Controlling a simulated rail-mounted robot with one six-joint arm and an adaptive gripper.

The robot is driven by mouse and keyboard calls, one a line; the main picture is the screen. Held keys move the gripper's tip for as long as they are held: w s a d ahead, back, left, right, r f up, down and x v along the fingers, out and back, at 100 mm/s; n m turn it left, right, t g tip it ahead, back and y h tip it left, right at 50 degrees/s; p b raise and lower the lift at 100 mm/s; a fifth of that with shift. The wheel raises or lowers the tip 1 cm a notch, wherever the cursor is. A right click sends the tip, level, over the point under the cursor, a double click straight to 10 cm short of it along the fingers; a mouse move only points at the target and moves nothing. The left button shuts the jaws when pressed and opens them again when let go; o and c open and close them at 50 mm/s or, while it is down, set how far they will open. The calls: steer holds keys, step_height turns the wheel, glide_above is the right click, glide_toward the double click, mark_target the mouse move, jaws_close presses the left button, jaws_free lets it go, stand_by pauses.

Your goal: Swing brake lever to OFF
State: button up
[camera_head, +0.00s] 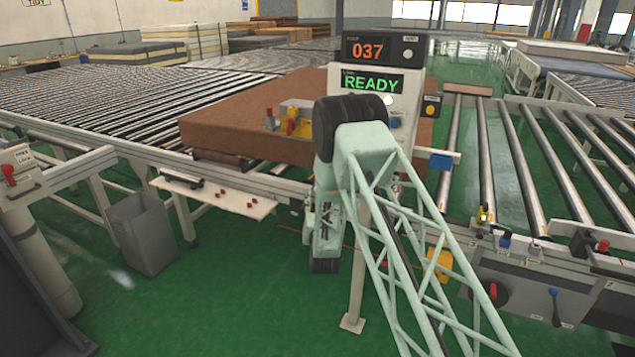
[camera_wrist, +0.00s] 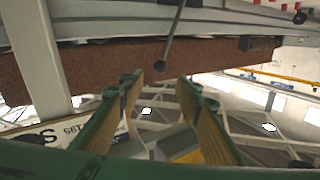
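In the wrist view, a thin dark lever (camera_wrist: 172,38) with a round knob hangs into the picture from the top edge. Its knob end shows between and just beyond my fingertips, apparently untouched. My gripper (camera_wrist: 160,84) is open and empty, its two green-and-tan fingers apart. No label on this lever is readable, so I cannot tell whether it is set to OFF. In the head view my gripper cannot be made out behind my arm, in front of the conveyor carrying the brown mattress (camera_head: 240,112). The mattress also shows in the wrist view (camera_wrist: 85,70).
A sign reading READY (camera_head: 372,82) stands behind my arm. A grey bin (camera_head: 143,235) and a white shelf (camera_head: 215,195) are at left. Green floor is open in front.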

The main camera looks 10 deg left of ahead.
steer(key=shift+w, duration=0.1)
steer(key=shift+w+a+b, duration=0.35)
steer(key=shift+w+b, duration=0.1)
steer(key=shift+w, duration=1.8)
steer(key=shift+w+a+b, duration=0.4)
steer(key=shift+w+b, duration=0.05)
steer(key=shift+w, duration=1.8)
steer(key=shift+w+a+b, duration=0.35)
steer(key=shift+w+b, duration=0.1)
steer(key=shift+w, duration=1.8)
steer(key=shift+c, duration=0.7)
jaws_close()
